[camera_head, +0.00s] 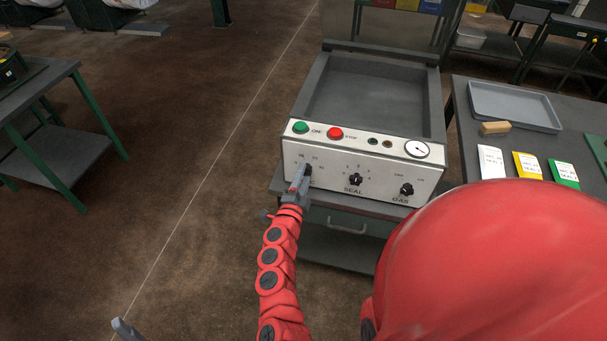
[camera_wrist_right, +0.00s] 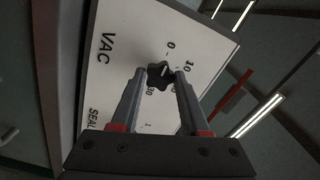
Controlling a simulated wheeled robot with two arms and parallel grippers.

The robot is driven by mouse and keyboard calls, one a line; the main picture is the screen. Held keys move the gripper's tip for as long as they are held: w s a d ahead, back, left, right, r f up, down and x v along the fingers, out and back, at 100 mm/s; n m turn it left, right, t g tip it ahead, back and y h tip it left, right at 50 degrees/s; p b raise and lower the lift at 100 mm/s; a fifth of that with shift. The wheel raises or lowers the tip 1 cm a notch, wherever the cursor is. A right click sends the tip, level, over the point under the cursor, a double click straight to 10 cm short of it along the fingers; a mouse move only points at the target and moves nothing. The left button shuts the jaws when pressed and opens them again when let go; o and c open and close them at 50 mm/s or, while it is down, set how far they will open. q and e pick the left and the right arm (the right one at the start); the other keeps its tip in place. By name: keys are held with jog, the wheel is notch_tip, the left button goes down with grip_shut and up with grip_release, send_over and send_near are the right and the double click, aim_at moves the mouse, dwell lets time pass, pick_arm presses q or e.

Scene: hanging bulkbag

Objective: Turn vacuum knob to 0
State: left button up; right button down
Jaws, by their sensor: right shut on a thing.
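The vacuum knob (camera_wrist_right: 158,78) is black and lobed, on the white control panel next to the "VAC" label in the right wrist view. A pale pointer mark shows on its face, but I cannot tell exactly which number it points at. The "0" is printed above it, with "10" to the right and "30" below. In the head view the knob (camera_head: 307,169) is at the panel's left end, partly covered by my right gripper (camera_head: 299,178). My right gripper is shut on the knob, one finger on each side. A grey tip, apparently my left gripper (camera_head: 124,328), shows at the bottom left.
The panel also carries a green ON button (camera_head: 300,128), a red STOP button (camera_head: 335,133), a SEAL knob (camera_head: 355,179), a GAS knob (camera_head: 406,189) and a round gauge (camera_head: 417,149). A table with a grey tray (camera_head: 515,108) stands right.

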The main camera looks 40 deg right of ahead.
jog(key=shift+f, duration=0.1)
dwell(0.3)
jog(key=shift+c, duration=2)
grip_release()
jog(key=b+v, duration=0.1)
jog(key=v, duration=1.6)
jog(key=shift+s+b, duration=0.25)
jog(key=shift+b, duration=0.15)
jog(key=shift+a, duration=0.15)
